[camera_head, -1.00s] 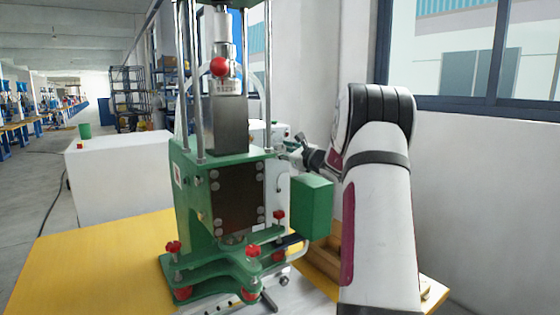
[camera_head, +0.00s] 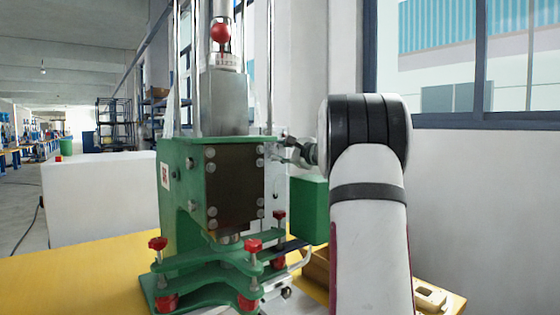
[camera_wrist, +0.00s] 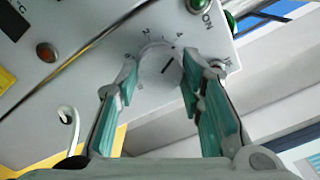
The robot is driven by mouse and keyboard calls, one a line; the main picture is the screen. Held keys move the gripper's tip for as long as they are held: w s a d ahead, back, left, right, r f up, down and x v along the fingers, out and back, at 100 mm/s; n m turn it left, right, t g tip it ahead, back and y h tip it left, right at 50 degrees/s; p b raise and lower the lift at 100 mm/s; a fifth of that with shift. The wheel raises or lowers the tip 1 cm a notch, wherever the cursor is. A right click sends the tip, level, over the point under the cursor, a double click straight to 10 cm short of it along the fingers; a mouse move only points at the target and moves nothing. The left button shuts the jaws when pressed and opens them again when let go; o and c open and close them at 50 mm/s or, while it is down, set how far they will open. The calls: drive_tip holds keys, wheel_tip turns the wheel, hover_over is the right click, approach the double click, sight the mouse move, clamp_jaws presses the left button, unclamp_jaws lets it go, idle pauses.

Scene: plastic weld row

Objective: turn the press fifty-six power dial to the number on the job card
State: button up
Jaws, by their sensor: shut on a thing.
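The power dial (camera_wrist: 158,67) is a pale round knob with a dark pointer line, on a light grey panel in the wrist view. The pointer slants to the upper right; the marks around it are too small and partly covered to read surely. My gripper (camera_wrist: 160,71) has its teal-padded fingers on either side of the dial, shut on it. In the head view my gripper (camera_head: 291,152) is at the right side of the green press (camera_head: 180,195), and the dial is hidden there. I cannot make out a job card.
An ON switch (camera_wrist: 196,5), a green button (camera_wrist: 230,20) and an orange-brown lamp (camera_wrist: 46,52) are close around the dial. A green box (camera_head: 308,208) and a wooden tray (camera_head: 432,297) are beside the press. A yellow table (camera_head: 80,275) lies beneath.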

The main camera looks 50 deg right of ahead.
idle(0.5)
drive_tip(key=o, duration=1.2)
drive_tip(key=shift+c, duration=0.2)
drive_tip(key=shift+s, duration=0.15)
drive_tip(key=v, duration=1.1)
drive_tip(key=shift+s+a, duration=0.1)
drive_tip(key=shift+s, duration=0.25)
drive_tip(key=shift+f, duration=0.1)
